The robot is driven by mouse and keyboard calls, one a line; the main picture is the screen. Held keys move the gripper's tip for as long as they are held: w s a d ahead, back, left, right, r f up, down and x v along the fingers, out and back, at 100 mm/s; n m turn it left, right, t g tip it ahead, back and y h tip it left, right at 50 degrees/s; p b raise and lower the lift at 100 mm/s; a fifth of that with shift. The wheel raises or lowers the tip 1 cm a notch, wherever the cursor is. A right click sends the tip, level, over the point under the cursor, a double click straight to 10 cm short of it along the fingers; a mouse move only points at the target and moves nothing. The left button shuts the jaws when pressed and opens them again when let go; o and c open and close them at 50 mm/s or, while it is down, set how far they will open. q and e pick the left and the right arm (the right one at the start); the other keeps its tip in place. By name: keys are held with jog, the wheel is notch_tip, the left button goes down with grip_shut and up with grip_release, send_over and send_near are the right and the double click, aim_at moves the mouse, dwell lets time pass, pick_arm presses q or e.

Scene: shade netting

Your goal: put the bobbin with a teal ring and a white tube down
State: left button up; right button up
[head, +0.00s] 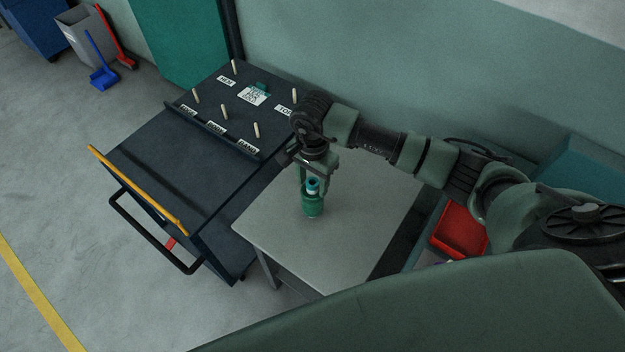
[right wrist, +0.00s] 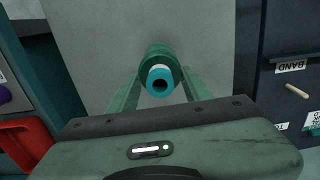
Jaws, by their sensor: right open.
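The bobbin (head: 313,206) has a green body, a teal ring at its top end and a white tube. It appears upright on the grey table (head: 355,225), near the table's middle. In the right wrist view the bobbin (right wrist: 161,74) shows end-on with its dark bore, between the two green fingers. My right gripper (head: 313,184) points down from above, open, with its fingers on either side of the bobbin's upper part; it also shows in the right wrist view (right wrist: 159,82). Whether a finger touches the bobbin cannot be told. My left gripper is not in view.
A dark cart (head: 180,165) with several pale pegs and labels stands left of the table. A red bin (head: 460,232) is to the right, also in the right wrist view (right wrist: 25,143). Bare table surface surrounds the bobbin.

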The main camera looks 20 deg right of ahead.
notch_tip(320, 180, up, 12)
jog(key=b, duration=0.4)
